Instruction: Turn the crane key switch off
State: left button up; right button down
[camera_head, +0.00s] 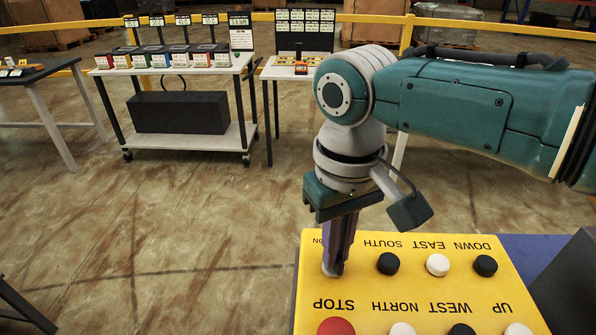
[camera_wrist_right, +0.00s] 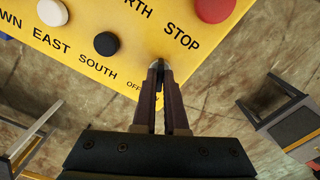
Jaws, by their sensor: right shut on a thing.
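The yellow crane control panel (camera_head: 450,287) lies at the bottom right of the head view, its labels upside down there. My right gripper (camera_head: 334,262) points down at the panel's far left corner, its fingers shut on the key switch. In the right wrist view the gripper (camera_wrist_right: 159,72) has the small dark key of the key switch (camera_wrist_right: 159,66) between its fingertips, by the label OFF (camera_wrist_right: 134,85). The fingers hide most of the key, so I cannot tell its exact angle. My left gripper is not in view.
A red STOP button (camera_head: 336,326) and several black and white buttons (camera_head: 388,263) stand on the panel close to the gripper. A white wheeled cart (camera_head: 190,144) stands at the back left. Open floor lies left of the panel.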

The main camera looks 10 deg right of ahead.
dwell(0.4)
jog(key=c, duration=1)
grip_release()
jog(key=shift+o, duration=0.2)
notch_tip(320, 180, up, 10)
jog(key=p, duration=0.1)
